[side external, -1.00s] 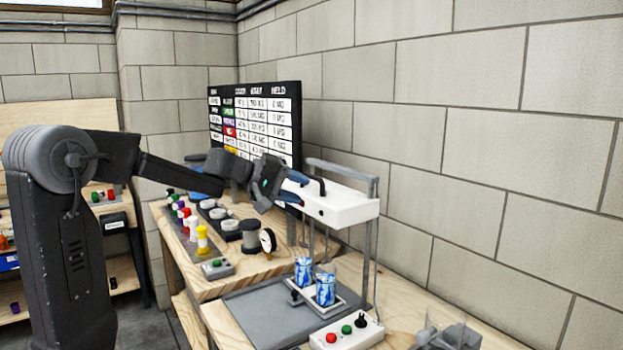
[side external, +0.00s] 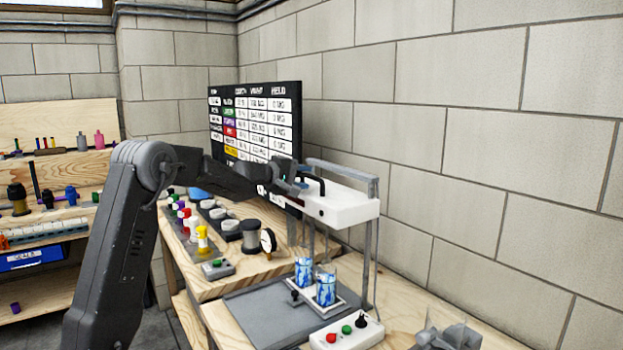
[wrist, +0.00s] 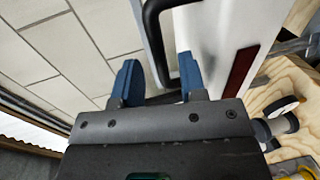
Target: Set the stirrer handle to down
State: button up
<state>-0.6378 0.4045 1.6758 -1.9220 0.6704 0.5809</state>
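The stirrer's white head (side external: 345,200) sits high on its grey posts, with thin rods hanging below it. Its black handle (side external: 322,185) loops from the head; it also shows in the wrist view (wrist: 152,30). My gripper (side external: 300,184) is beside the handle at the left end of the head. In the wrist view its two blue fingers (wrist: 156,62) are apart, with part of the handle in the space between them. I cannot tell whether a finger touches it. Two beakers with blue and white contents (side external: 325,288) stand below the head.
A control box (side external: 347,334) with red and green buttons sits at the front of the bench. A black chart board (side external: 290,92) stands behind. A gauge (side external: 267,241) and several coloured bottles (side external: 202,240) are on the left bench. The block wall is close on the right.

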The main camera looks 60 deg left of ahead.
aim_at(310, 177)
jog(key=shift+w+f, duration=0.15)
jog(key=shift+w, duration=0.65)
jog(key=shift+w+f, duration=0.15)
jog(key=shift+w, duration=0.6)
grip_shut()
